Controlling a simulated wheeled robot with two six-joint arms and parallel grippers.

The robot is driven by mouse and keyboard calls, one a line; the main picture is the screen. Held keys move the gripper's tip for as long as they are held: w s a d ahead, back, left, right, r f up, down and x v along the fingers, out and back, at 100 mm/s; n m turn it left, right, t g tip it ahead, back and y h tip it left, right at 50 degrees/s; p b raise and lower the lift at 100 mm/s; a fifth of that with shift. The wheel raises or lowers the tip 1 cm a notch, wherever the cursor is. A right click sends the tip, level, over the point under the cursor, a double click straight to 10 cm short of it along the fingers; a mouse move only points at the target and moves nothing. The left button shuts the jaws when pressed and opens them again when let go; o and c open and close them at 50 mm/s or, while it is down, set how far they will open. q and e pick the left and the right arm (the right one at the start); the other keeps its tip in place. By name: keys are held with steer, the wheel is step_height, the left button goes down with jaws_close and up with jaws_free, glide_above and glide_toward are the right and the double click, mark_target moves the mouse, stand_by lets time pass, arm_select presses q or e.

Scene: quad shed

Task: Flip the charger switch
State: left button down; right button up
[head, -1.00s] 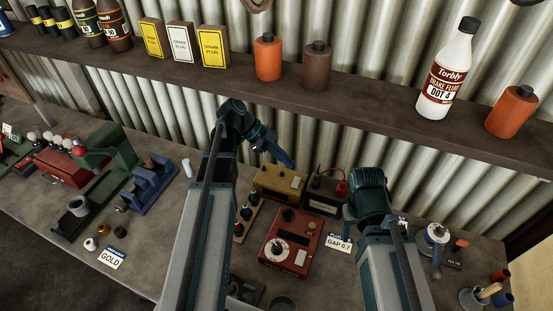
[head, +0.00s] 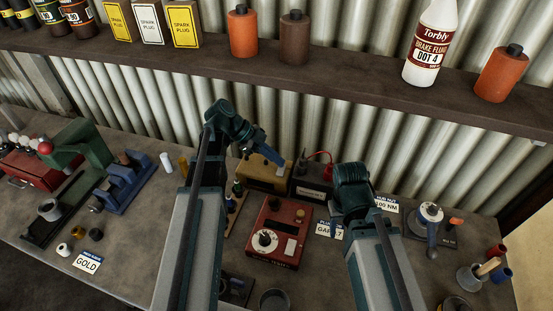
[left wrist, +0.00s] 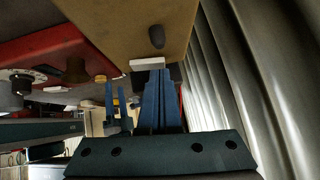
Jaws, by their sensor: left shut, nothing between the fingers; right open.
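The charger appears to be the tan box (head: 258,177) at the back of the bench, against the corrugated wall. In the left wrist view the tan box (left wrist: 120,22) fills the top, with a dark rounded knob (left wrist: 157,37) and a small white block (left wrist: 146,64) at its edge. I cannot tell for certain which is the switch. My left gripper (head: 278,162) is shut and empty, its blue fingers just above the tan box. In the left wrist view its fingertips (left wrist: 158,75) are at the white block; contact is unclear. My right gripper (head: 337,230) is open, pointing down near a label card.
A dark box (head: 310,188) with a red lead stands right of the tan box. A red dial box (head: 279,232) sits in front. The shelf (head: 330,85) with bottles and cartons runs above. A blue vise-like tool (head: 125,190) stands left.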

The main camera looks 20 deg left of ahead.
arm_select(q)
steer(key=shift+w+f+b, duration=0.2)
steer(key=shift+f+b, duration=0.25)
arm_select(e)
steer(key=shift+f, duration=0.4)
arm_select(q)
steer(key=shift+s+r, duration=0.1)
steer(key=shift+r, duration=0.05)
arm_select(e)
steer(key=shift+r, duration=0.15)
arm_select(q)
steer(key=shift+s, duration=0.4)
steer(key=shift+s+r+p, duration=0.15)
steer(key=shift+s+p, duration=0.2)
steer(key=shift+s, duration=0.1)
arm_select(e)
steer(key=shift+r, duration=0.15)
arm_select(q)
steer(key=shift+w, duration=0.1)
steer(key=shift+r, duration=0.1)
arm_select(e)
steer(key=shift+r, duration=0.1)
